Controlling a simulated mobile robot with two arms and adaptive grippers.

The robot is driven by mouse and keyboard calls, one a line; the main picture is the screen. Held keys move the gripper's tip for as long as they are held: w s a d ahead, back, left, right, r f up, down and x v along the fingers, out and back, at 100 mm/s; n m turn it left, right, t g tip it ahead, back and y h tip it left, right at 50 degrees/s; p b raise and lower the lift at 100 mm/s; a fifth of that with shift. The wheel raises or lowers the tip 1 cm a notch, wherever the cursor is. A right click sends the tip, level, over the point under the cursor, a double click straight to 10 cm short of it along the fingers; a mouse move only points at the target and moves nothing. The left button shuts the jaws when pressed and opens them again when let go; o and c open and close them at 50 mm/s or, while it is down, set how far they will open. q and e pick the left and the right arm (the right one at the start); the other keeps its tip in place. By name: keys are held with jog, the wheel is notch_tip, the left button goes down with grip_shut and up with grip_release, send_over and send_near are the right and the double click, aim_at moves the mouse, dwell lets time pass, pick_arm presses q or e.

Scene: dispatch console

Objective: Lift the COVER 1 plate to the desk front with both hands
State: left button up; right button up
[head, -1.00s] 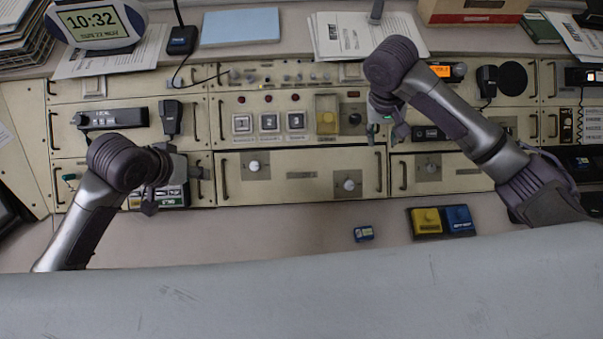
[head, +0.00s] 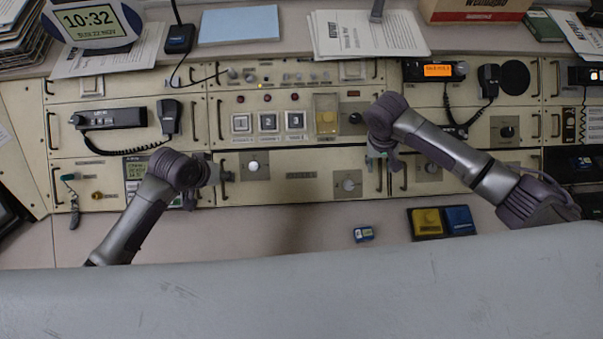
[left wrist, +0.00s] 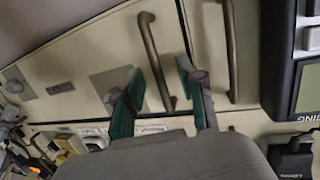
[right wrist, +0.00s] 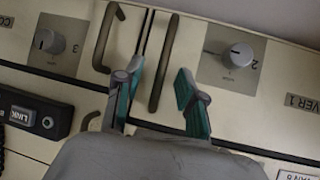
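The COVER 1 plate (head: 300,190) is the beige lower middle panel of the console in the head view, with a knob near each end. It sits flush in the console. Its left handle (left wrist: 157,62) shows in the left wrist view, between the fingertips of my open left gripper (left wrist: 160,72). Its right handle (right wrist: 164,62) shows in the right wrist view beside part of the cover's label, between the fingertips of my open right gripper (right wrist: 160,72). Neither gripper is closed on its handle. In the head view, my left gripper (head: 224,173) and right gripper (head: 383,162) partly hide the handles.
Neighbouring panels have their own handles close by, one at left (left wrist: 231,50) and one at right (right wrist: 103,37). The desk left of the box is clear.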

pick_arm(q)
jog(key=shift+c, duration=0.2)
pick_arm(e)
jog(key=shift+c, duration=0.2)
pick_arm(q)
grip_shut()
pick_arm(e)
grip_shut()
